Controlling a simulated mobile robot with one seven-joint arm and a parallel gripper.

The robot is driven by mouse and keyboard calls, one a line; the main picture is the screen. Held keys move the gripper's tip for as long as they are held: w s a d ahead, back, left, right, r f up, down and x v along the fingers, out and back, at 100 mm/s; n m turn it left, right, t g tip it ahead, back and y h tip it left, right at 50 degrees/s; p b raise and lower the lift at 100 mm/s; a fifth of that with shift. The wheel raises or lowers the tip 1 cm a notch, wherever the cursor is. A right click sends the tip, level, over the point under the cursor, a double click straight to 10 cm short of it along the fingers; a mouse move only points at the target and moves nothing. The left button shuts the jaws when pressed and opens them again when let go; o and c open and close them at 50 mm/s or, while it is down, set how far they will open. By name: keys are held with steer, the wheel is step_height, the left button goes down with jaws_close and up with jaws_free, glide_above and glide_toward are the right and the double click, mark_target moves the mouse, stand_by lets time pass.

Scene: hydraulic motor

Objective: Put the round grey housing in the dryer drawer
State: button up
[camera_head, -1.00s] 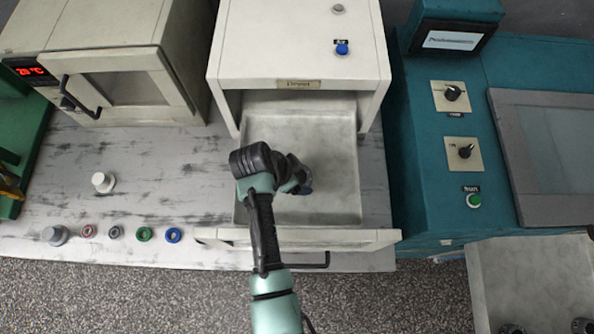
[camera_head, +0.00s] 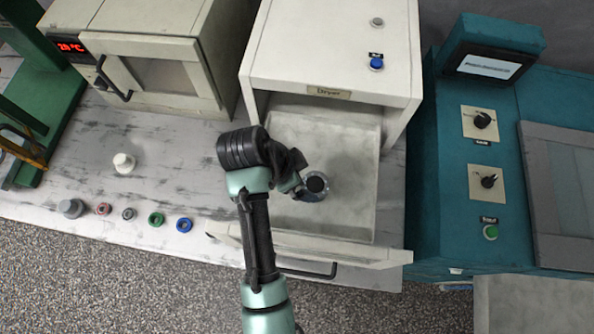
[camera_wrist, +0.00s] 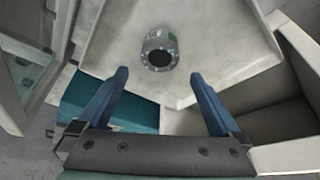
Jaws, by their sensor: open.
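The round grey housing (camera_head: 316,184) stands on the floor of the open dryer drawer (camera_head: 355,208). It has a dark round opening in its top. In the wrist view the housing (camera_wrist: 160,48) sits upright beyond the fingertips, with bare drawer floor around it. My gripper (camera_head: 297,186) is over the drawer, just left of the housing in the head view. In the wrist view my gripper (camera_wrist: 159,76) shows two blue fingers spread wide with nothing between them, apart from the housing.
The dryer (camera_head: 325,50) stands behind the drawer. A teal machine (camera_head: 490,210) is close on the right. An oven (camera_head: 150,70) stands at the back left. A white part (camera_head: 124,163) and several small rings and parts, including a blue ring (camera_head: 184,225), lie on the counter left of the drawer.

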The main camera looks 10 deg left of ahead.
steer(key=w+r+n+t+y, duration=0.15)
steer(key=w+r+t, duration=0.3)
steer(key=r, duration=0.55)
steer(key=w+a+r+n+t+y, duration=0.1)
steer(key=w+r+n+t, duration=0.3)
steer(key=r, duration=0.7)
steer(key=w+r+m+t+y, duration=0.1)
steer(key=w+r+t, duration=0.2)
steer(key=w+r, duration=0.5)
steer(key=s+d+r+n+t, duration=0.1)
steer(key=s+r+t, duration=0.15)
steer(key=r, duration=0.65)
steer(key=s+d+r+n+t, duration=0.1)
steer(key=r+n+t, duration=0.15)
steer(key=r, duration=0.75)
steer(key=s+d+r+n+t, duration=0.2)
steer(key=s+r+t, duration=0.6)
steer(key=s+r, duration=0.4)
step_height(320, 180, up, 5)
steer(key=shift+s+r+n, duration=0.2)
steer(key=shift+n, duration=0.4)
steer(key=shift+d+f+t, duration=0.1)
steer(key=shift+t, duration=0.15)
